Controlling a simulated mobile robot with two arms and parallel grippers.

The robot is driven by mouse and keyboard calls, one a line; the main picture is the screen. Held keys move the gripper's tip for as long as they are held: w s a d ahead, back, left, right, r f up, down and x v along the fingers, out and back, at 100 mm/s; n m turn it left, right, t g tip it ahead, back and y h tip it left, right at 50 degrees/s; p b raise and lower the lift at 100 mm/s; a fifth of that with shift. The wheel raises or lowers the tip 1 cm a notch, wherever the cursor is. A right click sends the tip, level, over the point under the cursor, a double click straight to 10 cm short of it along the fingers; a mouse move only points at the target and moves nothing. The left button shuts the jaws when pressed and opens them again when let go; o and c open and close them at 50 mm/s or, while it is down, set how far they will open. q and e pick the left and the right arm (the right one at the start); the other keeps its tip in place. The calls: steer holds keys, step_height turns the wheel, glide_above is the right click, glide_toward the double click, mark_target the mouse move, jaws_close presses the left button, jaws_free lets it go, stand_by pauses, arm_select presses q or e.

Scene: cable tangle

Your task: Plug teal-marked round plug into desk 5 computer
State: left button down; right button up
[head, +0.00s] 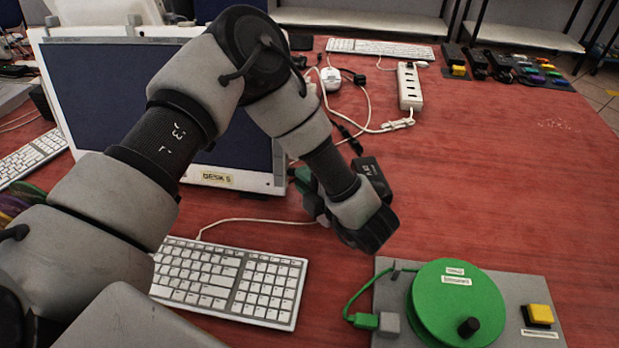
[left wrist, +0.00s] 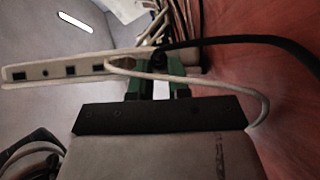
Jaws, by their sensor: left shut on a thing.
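The desk 5 computer (head: 250,181) is a white-framed unit with a dark screen and a "DESK 5" label. My left gripper (head: 308,188) is at its right side edge. In the left wrist view, the computer's pale side strip (left wrist: 40,72) shows several dark ports. There the green fingers of my left gripper (left wrist: 160,85) are shut on a small dark plug (left wrist: 158,60), close beside the strip. A black cable runs right from the plug. I cannot tell whether the plug touches a port, and its teal mark is not visible. My right gripper is not in view.
A white keyboard (head: 228,283) lies in front of the computer. A white power strip (head: 410,88) and tangled cables lie behind. Several adapters (head: 500,65) sit at the back right.

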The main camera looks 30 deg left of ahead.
arm_select(q)
steer(key=c, duration=1)
jaws_free()
steer(key=shift+a, duration=0.15)
steer(key=v, duration=1.1)
steer(key=shift+w, duration=0.1)
